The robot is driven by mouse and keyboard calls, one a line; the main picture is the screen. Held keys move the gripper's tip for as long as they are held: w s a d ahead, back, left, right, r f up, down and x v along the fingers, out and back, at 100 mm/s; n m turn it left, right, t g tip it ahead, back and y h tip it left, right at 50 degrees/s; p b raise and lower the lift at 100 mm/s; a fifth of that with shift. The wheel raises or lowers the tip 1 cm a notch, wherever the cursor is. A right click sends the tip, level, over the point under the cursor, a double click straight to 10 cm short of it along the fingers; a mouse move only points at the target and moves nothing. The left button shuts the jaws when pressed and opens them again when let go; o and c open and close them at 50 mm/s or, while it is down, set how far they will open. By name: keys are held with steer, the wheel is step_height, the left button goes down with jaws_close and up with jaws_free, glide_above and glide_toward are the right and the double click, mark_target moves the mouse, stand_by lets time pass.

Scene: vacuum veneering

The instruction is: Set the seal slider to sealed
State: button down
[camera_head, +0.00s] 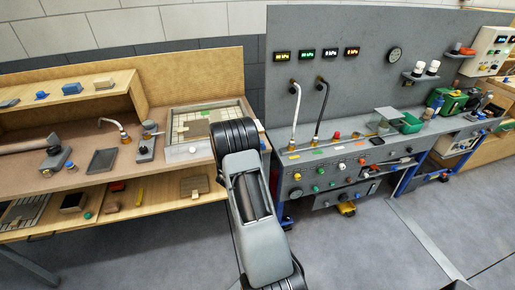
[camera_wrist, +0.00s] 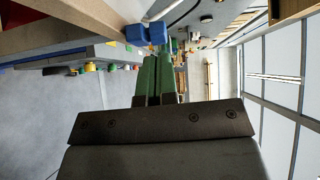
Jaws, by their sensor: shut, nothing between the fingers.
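My gripper (camera_wrist: 158,54) has green fingers, closed together with nothing between them. In the wrist view a blue block (camera_wrist: 147,33) lies just beyond the fingertips, beside a wooden edge. I cannot tell whether the fingers touch it, or whether it is the seal slider. In the head view my arm hides the gripper and part of the area between the two benches. No slider is clearly identifiable there. The vacuum frame (camera_head: 200,151), with pale tiles on it, lies at the right end of the wooden bench, partly behind my arm.
The wooden bench (camera_head: 85,135) holds small tools and blocks, with a shelf below. The grey bench (camera_head: 335,160) to the right has coloured knobs on its front, two curved pipes and a back panel (camera_head: 335,50) with displays. The floor (camera_head: 390,245) at right is mostly clear.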

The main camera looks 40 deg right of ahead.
steer(key=b+v, duration=0.1)
steer(key=v, duration=0.9)
steer(key=shift+b, duration=0.4)
